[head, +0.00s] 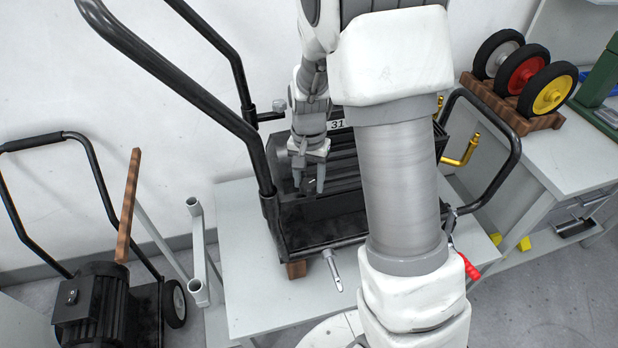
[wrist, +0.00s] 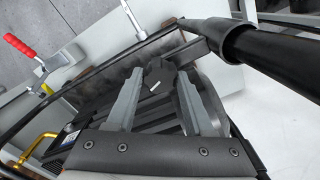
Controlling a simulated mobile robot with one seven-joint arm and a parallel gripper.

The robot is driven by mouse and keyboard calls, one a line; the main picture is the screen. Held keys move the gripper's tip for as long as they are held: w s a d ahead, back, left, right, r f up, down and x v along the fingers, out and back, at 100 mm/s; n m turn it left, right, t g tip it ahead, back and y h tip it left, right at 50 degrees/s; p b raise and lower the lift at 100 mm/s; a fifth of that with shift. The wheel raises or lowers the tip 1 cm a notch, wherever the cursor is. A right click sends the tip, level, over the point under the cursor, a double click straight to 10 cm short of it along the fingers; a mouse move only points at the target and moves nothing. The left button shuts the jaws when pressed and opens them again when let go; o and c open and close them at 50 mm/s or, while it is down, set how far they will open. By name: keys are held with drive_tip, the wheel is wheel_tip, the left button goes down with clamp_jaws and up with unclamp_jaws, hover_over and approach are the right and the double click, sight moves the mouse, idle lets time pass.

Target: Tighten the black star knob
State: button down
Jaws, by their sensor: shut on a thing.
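The black star knob (wrist: 158,74) shows in the wrist view as a dark lobed shape with a small white mark, between my two grey fingers. My gripper (wrist: 158,82) is shut on the knob, with one finger on each side of it. In the head view my gripper (head: 309,186) points down over the front left part of the black machine (head: 330,222). There the knob (head: 311,182) is a small dark spot between the fingertips, mostly hidden by them.
The machine has a black tube handle (head: 175,85) at left and stands on a light grey table (head: 240,270). A red-handled clamp (head: 468,266) is at right. Wheels on a wooden rack (head: 520,95) stand on the right bench. A black motor cart (head: 95,300) stands at lower left.

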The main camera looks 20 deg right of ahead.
sight(309, 183)
drive_tip(key=shift+m+p, duration=0.5)
drive_tip(key=shift+m, duration=1.6)
drive_tip(key=shift+c, duration=1.4)
unclamp_jaws()
drive_tip(key=shift+r, duration=0.1)
wheel_tip(309, 183, up, 17)
drive_tip(key=p, duration=0.1)
drive_tip(key=shift+r, duration=0.15)
